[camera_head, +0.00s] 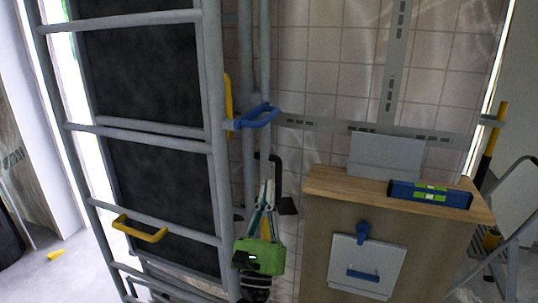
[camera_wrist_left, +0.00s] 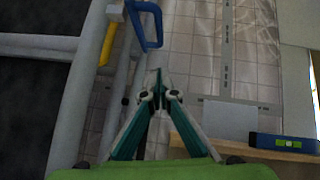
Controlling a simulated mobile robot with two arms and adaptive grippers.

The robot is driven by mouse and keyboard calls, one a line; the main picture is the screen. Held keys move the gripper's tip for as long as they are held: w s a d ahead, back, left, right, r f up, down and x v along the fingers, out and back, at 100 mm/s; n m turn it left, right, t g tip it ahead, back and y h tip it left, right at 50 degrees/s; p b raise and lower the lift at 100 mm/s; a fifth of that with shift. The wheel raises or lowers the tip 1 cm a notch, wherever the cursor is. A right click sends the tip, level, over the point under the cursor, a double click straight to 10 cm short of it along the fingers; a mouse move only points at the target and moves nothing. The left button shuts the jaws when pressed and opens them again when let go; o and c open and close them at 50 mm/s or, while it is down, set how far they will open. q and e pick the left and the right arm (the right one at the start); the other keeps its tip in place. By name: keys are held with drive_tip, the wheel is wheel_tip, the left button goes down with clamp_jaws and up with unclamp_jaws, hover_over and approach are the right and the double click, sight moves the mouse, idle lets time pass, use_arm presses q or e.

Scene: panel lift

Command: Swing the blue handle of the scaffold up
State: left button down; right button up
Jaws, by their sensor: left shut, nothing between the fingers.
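The blue handle (camera_head: 258,116) is a loop on the scaffold's right-hand post. It sticks out to the right from the post, roughly level in the head view. It also shows at the top of the left wrist view (camera_wrist_left: 156,30). The grey scaffold (camera_head: 214,100) stands at the left with tubular rungs. My left gripper (camera_head: 267,186), with a green body and teal and grey fingers, is below the blue handle and points up. Its fingertips (camera_wrist_left: 158,82) are together and empty, apart from the handle. My right gripper is not in view.
A yellow handle (camera_head: 141,229) sits on a lower rung, and a yellow bar (camera_head: 228,96) runs beside the post. A wooden cabinet (camera_head: 322,230) with a blue spirit level (camera_head: 430,194) on top stands at the right. A grey ladder (camera_head: 510,225) is at the far right.

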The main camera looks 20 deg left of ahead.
use_arm(q)
drive_tip(key=s+r+p+x, duration=0.2)
drive_tip(key=p+x, duration=0.5)
drive_tip(key=x, duration=0.5)
drive_tip(key=shift+a+r, duration=0.15)
drive_tip(key=shift+a, duration=0.1)
drive_tip(key=shift+w, duration=0.15)
